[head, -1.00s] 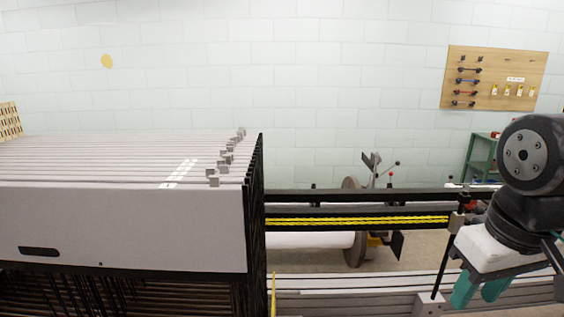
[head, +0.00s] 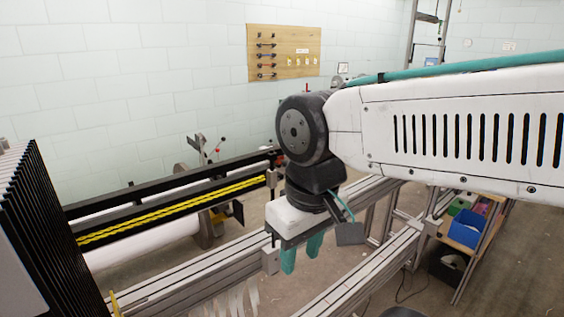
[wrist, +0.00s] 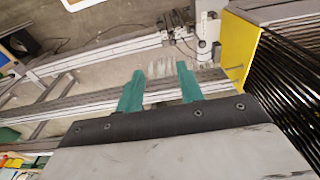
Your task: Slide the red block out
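I cannot make out a red block for certain in either current view. My gripper (head: 301,262) hangs from the white arm near the middle of the head view, pointing down over the loom's grey frame rails. Its two teal fingers are apart with nothing between them. In the wrist view my gripper (wrist: 159,68) is also open and empty, above a grey rail and pale strips. No object touches the fingers.
The loom's black heddle frames (head: 45,235) stand at the left, with a yellow-striped beam (head: 160,208) running right. Grey rails (head: 350,270) cross below. A shelf with a blue bin (head: 468,226) stands at the right. A tool board (head: 284,53) hangs behind.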

